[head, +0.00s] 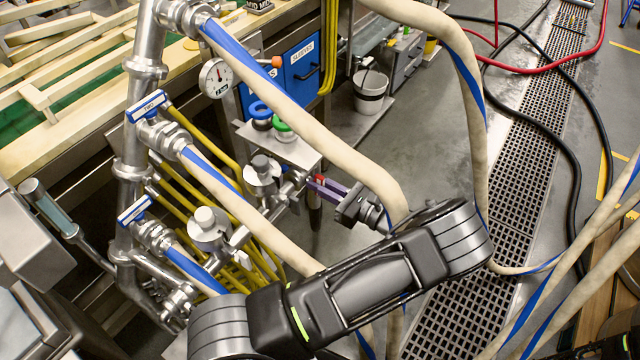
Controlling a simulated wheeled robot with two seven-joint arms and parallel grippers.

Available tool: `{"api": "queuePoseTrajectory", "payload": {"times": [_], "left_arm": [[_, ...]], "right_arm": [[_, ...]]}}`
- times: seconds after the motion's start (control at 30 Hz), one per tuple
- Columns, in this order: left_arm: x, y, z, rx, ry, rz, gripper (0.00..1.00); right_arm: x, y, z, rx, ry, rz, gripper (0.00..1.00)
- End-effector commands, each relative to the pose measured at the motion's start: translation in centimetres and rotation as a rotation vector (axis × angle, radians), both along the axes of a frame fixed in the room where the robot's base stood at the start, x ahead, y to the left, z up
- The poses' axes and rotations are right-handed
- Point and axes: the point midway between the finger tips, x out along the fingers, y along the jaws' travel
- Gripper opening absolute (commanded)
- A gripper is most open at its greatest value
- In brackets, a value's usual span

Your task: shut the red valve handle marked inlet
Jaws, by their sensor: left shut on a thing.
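The red valve handle (312,184) shows in the head view at the middle, on the steel pipework just below the green-topped fitting. Only a small part of it is visible, and no inlet marking can be read on it. My left gripper (326,189) reaches it from the right and is shut on it. Its fingers cover much of the handle, so the handle's exact angle is hard to tell. My left forearm crosses the lower middle. My right gripper is not in view.
Two blue valve handles (147,106) (134,210) sit on the steel manifold at left. Cream hoses with blue stripes (300,120) hang close above and beside my left gripper. A pressure gauge (216,78) stands on the pipework. A floor grate (510,200) and open floor lie right.

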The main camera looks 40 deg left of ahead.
Motion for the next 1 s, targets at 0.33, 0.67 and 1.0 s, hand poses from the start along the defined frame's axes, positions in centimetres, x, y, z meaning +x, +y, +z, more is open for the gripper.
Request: {"api": "queuePoseTrajectory", "payload": {"times": [0.33,0.67,1.0], "left_arm": [[0.0,0.0,0.0,0.001,0.002,-0.001,0.24],[0.0,0.0,0.0,0.0,0.0,0.0,0.33],[0.2,-3.0,-0.1,-0.002,-0.001,-0.004,0.33]], "right_arm": [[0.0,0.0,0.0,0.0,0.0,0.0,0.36],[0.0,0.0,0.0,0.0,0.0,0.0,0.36],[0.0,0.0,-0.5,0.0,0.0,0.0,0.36]]}}
